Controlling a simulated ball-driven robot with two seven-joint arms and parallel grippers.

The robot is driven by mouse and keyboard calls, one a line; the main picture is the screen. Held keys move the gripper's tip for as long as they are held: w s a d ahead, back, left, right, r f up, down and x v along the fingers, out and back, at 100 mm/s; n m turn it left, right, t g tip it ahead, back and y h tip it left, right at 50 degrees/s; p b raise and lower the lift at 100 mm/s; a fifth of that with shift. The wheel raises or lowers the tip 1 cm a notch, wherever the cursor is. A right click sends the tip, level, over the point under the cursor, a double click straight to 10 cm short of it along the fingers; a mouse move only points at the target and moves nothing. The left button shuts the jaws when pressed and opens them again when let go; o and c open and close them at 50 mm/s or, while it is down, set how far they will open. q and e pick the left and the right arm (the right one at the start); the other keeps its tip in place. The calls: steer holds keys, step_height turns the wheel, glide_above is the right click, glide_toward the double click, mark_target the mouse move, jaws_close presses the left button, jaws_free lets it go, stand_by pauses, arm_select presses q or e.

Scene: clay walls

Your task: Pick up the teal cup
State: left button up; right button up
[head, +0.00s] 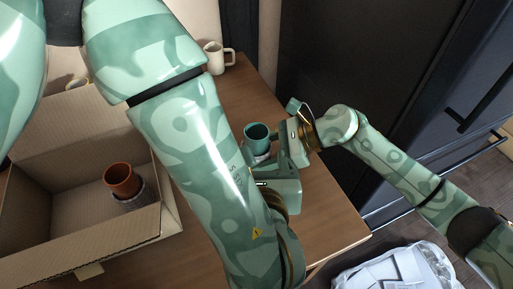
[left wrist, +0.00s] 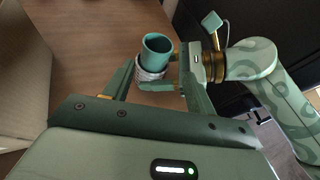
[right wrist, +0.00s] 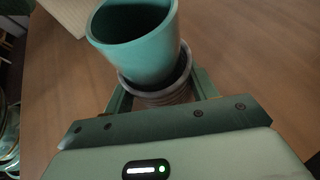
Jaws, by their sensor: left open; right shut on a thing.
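The teal cup (head: 256,131) stands upright in a grey patterned holder (left wrist: 151,74) on the wooden table. It also shows in the left wrist view (left wrist: 157,48) and large in the right wrist view (right wrist: 140,45). My right gripper (head: 284,135) reaches in from the right. In the right wrist view its fingers (right wrist: 163,90) are on both sides of the grey holder, below the cup, and appear shut on it. My left gripper (head: 268,162) is open and empty, with its fingers pointing at the cup and holder from the near side. Its fingers partly hide the holder in the head view.
A cardboard box (head: 95,243) on the left holds a brown cup (head: 122,180) in a similar grey holder. A cream mug (head: 215,56) stands at the table's back. A dark cabinet (head: 370,60) is behind on the right. The table (head: 335,225) is clear at front right.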

arm_select(q)
glide_toward(257, 128)
steer(key=x, duration=0.3)
steer(key=shift+a, duration=0.1)
steer(key=x, duration=0.6)
steer(key=shift+w, duration=0.25)
steer(key=shift+c, duration=0.4)
steer(key=c, duration=1.1)
